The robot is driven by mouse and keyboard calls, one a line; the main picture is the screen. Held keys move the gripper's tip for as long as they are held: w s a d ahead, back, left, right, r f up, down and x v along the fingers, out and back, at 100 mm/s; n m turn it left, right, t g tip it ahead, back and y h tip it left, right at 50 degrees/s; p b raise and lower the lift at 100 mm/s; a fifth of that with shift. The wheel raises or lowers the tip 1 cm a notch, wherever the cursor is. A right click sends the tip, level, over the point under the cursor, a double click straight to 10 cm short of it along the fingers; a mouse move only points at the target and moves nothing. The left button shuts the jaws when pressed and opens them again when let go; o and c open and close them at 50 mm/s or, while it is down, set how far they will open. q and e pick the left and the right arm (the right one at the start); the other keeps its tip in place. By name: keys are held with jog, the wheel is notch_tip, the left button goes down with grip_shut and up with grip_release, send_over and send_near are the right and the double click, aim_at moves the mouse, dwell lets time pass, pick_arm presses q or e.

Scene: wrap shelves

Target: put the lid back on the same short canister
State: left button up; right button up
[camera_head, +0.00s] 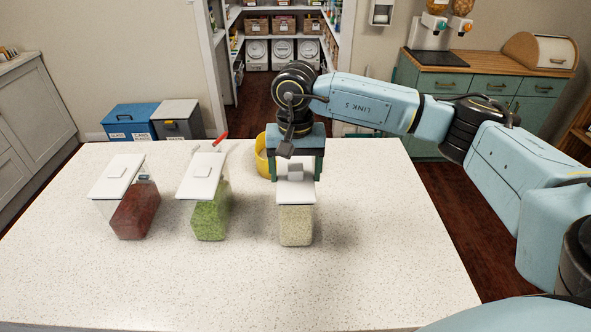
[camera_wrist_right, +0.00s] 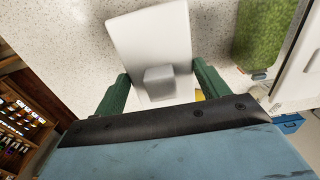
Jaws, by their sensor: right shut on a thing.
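A clear canister of pale grains (camera_head: 296,227) stands upright on the counter, right of two other canisters. A white lid (camera_head: 295,194) with a square knob is at its top; I cannot tell whether it is fully seated or just above the rim. My right gripper (camera_head: 297,178) comes from behind and above, with its green fingers on either side of the lid, shut on it. In the right wrist view the lid (camera_wrist_right: 150,38) lies between the fingertips (camera_wrist_right: 160,75), and its knob is near the palm. The lid hides the canister there. My left gripper is out of view.
A canister of red contents (camera_head: 135,212) and one of green contents (camera_head: 209,217), both lidded, stand to the left. A yellow round container (camera_head: 262,156) is behind my right gripper, near a red-handled tool (camera_head: 220,138). The counter's front and right (camera_head: 390,260) are clear.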

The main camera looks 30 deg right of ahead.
dwell(0.3)
jog(key=o, duration=1.1)
jog(key=shift+r+p, duration=1.9)
jog(key=shift+r, duration=1.65)
